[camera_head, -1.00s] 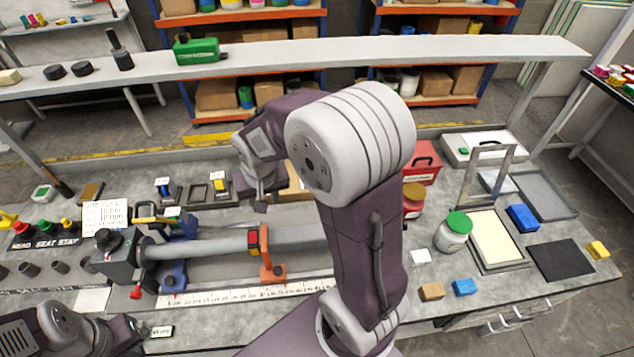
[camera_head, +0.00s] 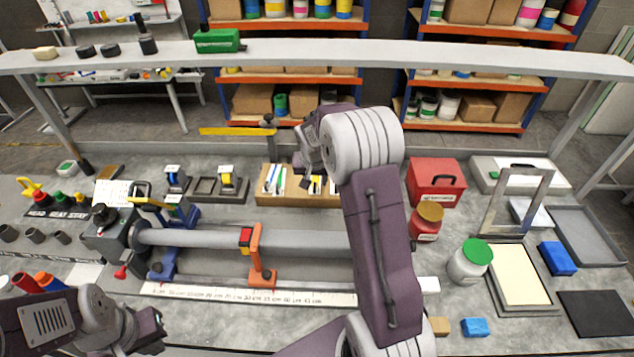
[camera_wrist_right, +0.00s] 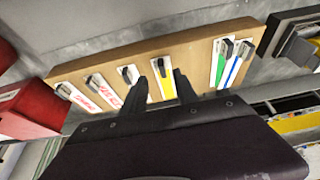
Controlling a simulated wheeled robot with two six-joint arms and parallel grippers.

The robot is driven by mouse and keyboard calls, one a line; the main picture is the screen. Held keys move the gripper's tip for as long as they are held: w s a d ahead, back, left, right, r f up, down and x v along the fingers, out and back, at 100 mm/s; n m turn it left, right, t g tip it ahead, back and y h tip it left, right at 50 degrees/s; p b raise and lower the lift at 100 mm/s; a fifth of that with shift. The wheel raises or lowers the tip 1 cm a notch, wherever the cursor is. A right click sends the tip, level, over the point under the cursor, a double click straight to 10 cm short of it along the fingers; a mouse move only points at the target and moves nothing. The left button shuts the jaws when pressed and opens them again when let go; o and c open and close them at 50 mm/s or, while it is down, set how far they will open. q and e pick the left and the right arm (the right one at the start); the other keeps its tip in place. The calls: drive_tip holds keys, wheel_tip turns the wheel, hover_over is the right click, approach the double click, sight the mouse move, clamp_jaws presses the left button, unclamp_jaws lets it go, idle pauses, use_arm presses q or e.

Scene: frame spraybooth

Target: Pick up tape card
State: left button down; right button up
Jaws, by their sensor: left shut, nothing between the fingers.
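A wooden rack (camera_head: 296,200) at the back of the bench holds several upright cards under dark clips; which one is the tape card I cannot tell for sure. In the right wrist view the rack (camera_wrist_right: 130,57) shows a card with a yellow stripe (camera_wrist_right: 163,87), cards with red marks (camera_wrist_right: 106,92) to its left, and green (camera_wrist_right: 219,65) and blue (camera_wrist_right: 236,68) striped cards to its right. My right gripper (camera_wrist_right: 172,83) is open, its fingers appearing on either side of the yellow card. In the head view it is partly hidden by my arm. My left gripper (camera_head: 155,330) is shut and empty at lower left.
A red box (camera_head: 435,182), a red jar (camera_head: 426,222) and a green-lidded jar (camera_head: 469,262) stand right of my right arm. A clamped grey tube (camera_head: 200,238) lies in front of the rack. A grey shelf (camera_head: 350,58) spans above the bench.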

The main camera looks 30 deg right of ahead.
sight(315, 184)
drive_tip(key=x, duration=0.2)
drive_tip(key=p+x, duration=0.1)
drive_tip(key=x, duration=0.1)
drive_tip(key=shift+w+f, duration=0.2)
drive_tip(key=shift+w, duration=0.25)
drive_tip(key=shift+w+d+f, duration=0.1)
drive_tip(key=shift+d+f, duration=0.05)
drive_tip(key=shift+f, duration=0.05)
clamp_jaws()
drive_tip(key=shift+r, duration=0.1)
